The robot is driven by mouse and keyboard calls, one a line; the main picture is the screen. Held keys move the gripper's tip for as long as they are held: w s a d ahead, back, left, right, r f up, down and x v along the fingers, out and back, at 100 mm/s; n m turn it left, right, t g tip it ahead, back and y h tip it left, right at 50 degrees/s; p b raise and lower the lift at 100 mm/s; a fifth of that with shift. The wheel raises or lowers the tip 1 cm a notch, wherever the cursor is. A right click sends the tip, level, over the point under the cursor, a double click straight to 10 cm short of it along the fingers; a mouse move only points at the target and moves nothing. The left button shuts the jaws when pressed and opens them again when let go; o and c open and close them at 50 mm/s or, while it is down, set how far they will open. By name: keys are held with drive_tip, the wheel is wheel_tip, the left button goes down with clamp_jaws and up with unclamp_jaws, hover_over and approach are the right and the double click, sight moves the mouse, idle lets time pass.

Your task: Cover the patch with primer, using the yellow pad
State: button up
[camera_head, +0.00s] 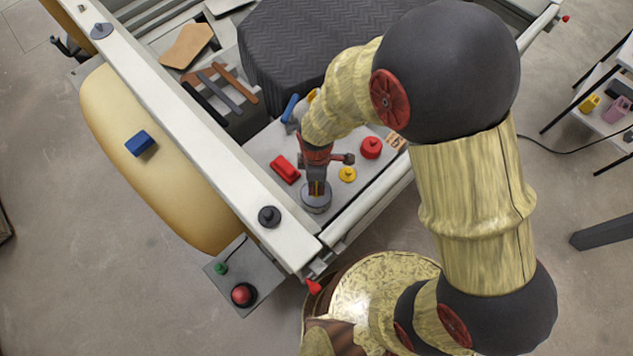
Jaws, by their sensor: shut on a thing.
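My gripper (317,187) points down over a round grey tin or dish (316,206) near the front corner of the pale bench top. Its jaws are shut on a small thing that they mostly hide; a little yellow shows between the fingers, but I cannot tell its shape. A round yellow piece with a knob (347,174) lies just right of the gripper. A large cream-yellow curved shell (190,185) is at the left, beyond a white rail. No patch stands out clearly on it. A blue block (139,143) rests on the shell.
A red block (285,169) and a round red piece (371,148) flank the gripper. The white rail (180,110) with dark knobs runs between bench and shell. A box with a red button (243,294) is at the corner. A dark ribbed cover (300,45) stands behind.

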drive_tip(key=shift+r+p, duration=1.05)
drive_tip(key=shift+r, duration=0.8)
